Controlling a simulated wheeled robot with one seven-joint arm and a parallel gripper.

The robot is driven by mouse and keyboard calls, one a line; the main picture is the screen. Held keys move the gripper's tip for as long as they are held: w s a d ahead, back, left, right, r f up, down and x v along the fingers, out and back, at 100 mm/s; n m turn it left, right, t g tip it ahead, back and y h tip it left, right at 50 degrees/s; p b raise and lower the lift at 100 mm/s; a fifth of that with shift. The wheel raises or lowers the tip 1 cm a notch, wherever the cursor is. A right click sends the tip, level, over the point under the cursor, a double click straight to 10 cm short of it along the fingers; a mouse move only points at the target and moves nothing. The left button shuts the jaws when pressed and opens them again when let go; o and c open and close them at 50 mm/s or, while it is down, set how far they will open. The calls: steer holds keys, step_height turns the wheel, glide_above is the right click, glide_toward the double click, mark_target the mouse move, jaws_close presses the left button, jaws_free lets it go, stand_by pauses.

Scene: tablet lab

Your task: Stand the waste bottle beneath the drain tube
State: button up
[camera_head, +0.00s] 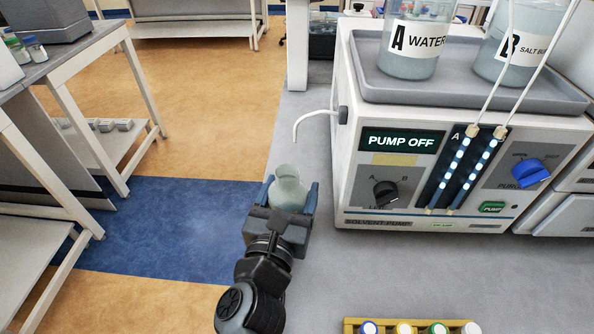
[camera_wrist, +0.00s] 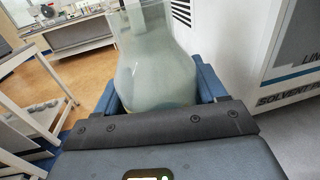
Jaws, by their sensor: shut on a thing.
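The waste bottle (camera_head: 288,188) is a clear, open-necked bottle, held upright between the blue fingers of my gripper (camera_head: 289,196). In the wrist view the bottle (camera_wrist: 155,70) fills the space between the fingers, and its top is cut off. The drain tube (camera_head: 312,116) is a thin white tube that leaves the left side of the solvent pump (camera_head: 400,200) and bends downward. In the head view its open end shows above the bottle's mouth and slightly to the right. I cannot tell whether the bottle's base touches the bench.
A rack with coloured caps (camera_head: 410,326) sits at the bottom edge. Reservoirs A (camera_head: 412,50) and B (camera_head: 515,50) stand on the pump. The bench's left edge is close to my gripper, with floor beyond.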

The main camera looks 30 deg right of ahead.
steer(key=shift+x, duration=1.2)
steer(key=x, duration=0.1)
steer(key=p+x, duration=0.1)
steer(key=shift+w+d+f, duration=0.3)
steer(key=shift+f, duration=0.5)
steer(key=shift+s, duration=0.1)
steer(key=o, duration=1)
steer(key=shift+f, duration=0.1)
steer(key=shift+o, duration=0.2)
